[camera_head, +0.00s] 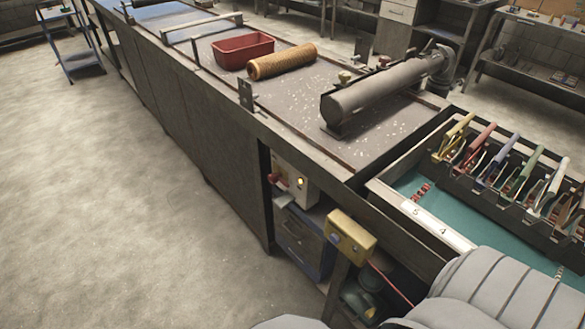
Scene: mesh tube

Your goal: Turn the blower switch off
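A pale control box (295,180) is mounted on the front of the long bench, below the top edge. It has a red knob or switch on its left side and a small yellow lamp that looks lit. A yellow box (350,237) with a small bluish spot on its face hangs lower and closer, with a red cable running from it. Neither box has a readable label, so I cannot tell for certain which is the blower switch. Neither of my grippers is in view.
The bench carries a red bin (243,50), a tan mesh tube (282,61) and a large grey cylinder (372,92). A rack of coloured-handled tools (510,165) stands at right over a green surface. A dark greenish machine (362,297) sits underneath.

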